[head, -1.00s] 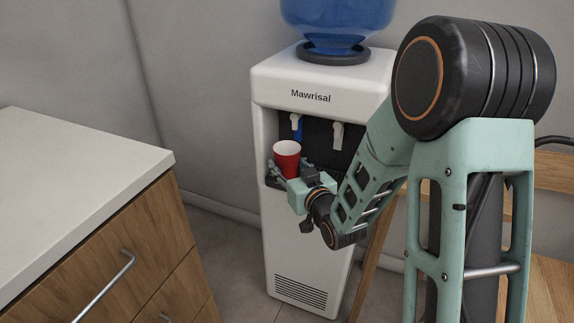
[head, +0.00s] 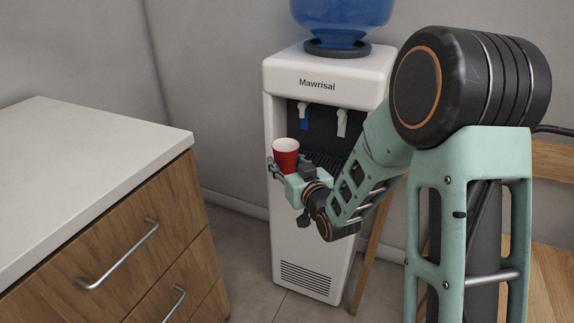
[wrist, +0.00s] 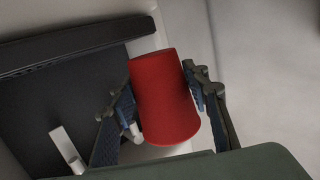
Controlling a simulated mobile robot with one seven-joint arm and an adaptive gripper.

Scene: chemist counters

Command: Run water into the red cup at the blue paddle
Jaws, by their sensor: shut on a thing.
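The red cup (head: 286,158) is upright, its white inside showing at the top. My gripper (head: 285,172) is shut on it, with a finger on each side of the cup in the wrist view (wrist: 163,100). The cup is in front of the dispenser's recess, below and to the left of the blue paddle (head: 304,122), and apart from it. The white water dispenser (head: 330,72) stands against the wall. Its drip tray (head: 327,161) is partly hidden by my gripper and arm. Whether the cup holds water cannot be seen.
A white paddle (head: 342,122) is right of the blue one. A blue bottle (head: 343,18) sits on top of the dispenser. A wooden drawer counter with a white top (head: 85,150) is at the left. A wooden piece of furniture (head: 553,190) is at the right.

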